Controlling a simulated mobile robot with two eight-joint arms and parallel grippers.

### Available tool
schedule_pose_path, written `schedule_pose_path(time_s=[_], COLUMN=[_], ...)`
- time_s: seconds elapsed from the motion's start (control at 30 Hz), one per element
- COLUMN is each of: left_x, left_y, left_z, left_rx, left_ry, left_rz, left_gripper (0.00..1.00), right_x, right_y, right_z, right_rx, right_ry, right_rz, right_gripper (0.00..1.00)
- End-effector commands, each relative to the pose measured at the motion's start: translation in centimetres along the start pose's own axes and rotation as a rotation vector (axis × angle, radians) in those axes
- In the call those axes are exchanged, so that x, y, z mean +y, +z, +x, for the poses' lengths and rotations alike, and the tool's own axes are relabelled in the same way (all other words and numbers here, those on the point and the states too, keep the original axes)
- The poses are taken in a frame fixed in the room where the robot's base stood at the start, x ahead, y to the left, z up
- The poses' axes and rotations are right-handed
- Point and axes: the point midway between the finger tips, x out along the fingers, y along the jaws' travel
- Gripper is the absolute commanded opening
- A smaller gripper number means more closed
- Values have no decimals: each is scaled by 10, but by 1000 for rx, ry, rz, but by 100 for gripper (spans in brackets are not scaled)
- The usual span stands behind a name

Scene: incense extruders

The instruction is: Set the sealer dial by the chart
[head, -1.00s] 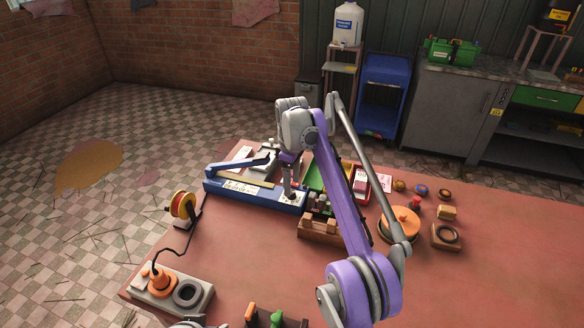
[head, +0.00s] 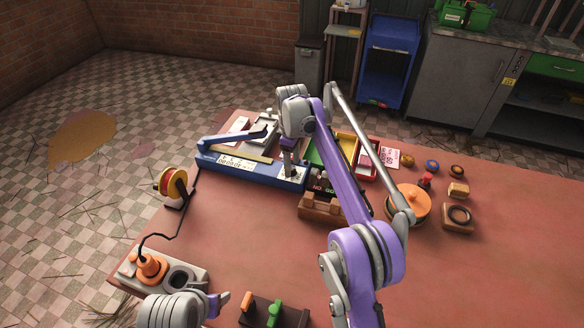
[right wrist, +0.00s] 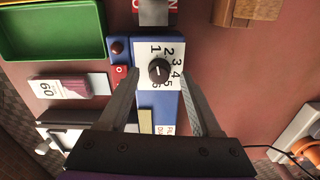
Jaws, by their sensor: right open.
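The blue sealer (head: 235,171) lies at the table's left back edge, its long lever raised at an angle. My right gripper (head: 288,168) is over the sealer's right end. In the right wrist view its open fingers (right wrist: 161,78) stand either side of the dial; I cannot tell whether they touch it. A pink printed sheet (head: 391,157) lies behind; its text is unreadable. My left gripper (head: 220,303) is low at the front, jaws unclear.
A green tray (right wrist: 50,28) and a card marked 60 (right wrist: 62,88) lie near the sealer. A wooden block rack (head: 320,207) stands in front of its right end. A wire spool (head: 172,184) is at left.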

Motion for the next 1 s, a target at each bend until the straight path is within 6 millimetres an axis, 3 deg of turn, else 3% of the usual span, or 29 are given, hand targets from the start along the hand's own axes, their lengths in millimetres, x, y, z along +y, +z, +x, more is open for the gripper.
schedule_pose_path(time_s=[0.13,0.43,0.8,1.0], left_x=[0,0,0,0], left_y=[1,1,1,1], left_z=[2,2,2,2], left_rx=[-1,-1,-1,-1], left_ry=[0,0,0,0], left_rz=[0,0,0,0], left_gripper=[62,62,62,62], right_x=[0,0,0,0], right_y=[0,0,0,0], right_z=[10,10,10,10], right_rx=[0,0,0,0], right_ry=[0,1,0,0], right_rz=[0,0,0,2], right_gripper=[65,63,0,0])
